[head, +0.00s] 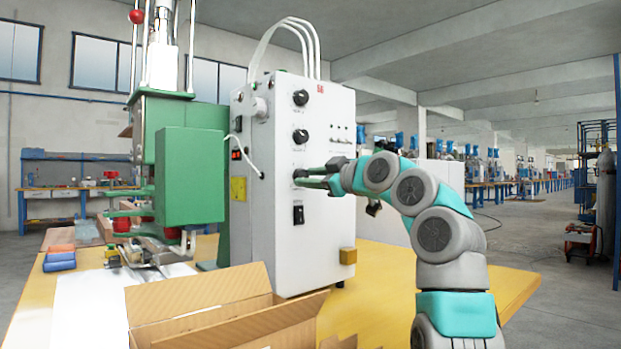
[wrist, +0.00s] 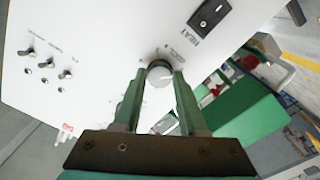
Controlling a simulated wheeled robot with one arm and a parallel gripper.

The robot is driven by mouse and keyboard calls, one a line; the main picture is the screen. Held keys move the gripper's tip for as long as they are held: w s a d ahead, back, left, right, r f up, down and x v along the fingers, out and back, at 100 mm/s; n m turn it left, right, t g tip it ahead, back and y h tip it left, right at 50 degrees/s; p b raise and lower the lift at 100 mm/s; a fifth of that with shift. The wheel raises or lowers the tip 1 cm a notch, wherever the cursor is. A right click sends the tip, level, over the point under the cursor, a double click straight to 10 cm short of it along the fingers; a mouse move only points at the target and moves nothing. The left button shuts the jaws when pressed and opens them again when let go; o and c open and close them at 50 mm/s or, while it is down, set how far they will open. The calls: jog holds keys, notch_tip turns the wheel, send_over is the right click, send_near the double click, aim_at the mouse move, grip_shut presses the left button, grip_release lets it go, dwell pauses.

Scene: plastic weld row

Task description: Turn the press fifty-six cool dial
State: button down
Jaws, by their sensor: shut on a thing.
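The press is a green machine (head: 190,175) with a white control box (head: 275,150), which has a red mark, too small to read, at its top right. The cool dial (wrist: 159,70) is a dark round knob near the HEAT rocker switch (wrist: 210,14) in the wrist view. My gripper (head: 303,178) reaches in from the right in the head view, low in the dial column. In the wrist view my gripper (wrist: 161,75) has one green finger on each side of the dial, shut on it. In the head view the fingers mostly hide this dial.
Two more black dials, the top one (head: 300,97) and the middle one (head: 300,136), sit above on the panel. Small toggle switches (head: 340,134) are to the right. An open cardboard box (head: 200,305) stands in front on the yellow table (head: 510,283).

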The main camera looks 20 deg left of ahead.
jog(key=shift+m, duration=0.3)
jog(key=m+b, duration=0.1)
jog(key=m, duration=0.3)
jog(key=shift+s+b, duration=0.1)
jog(key=shift+b, duration=0.2)
jog(key=shift+r+m, duration=0.1)
jog(key=shift+m, duration=0.2)
jog(key=shift+a+m, duration=0.1)
jog(key=shift+m, duration=0.4)
dwell(0.5)
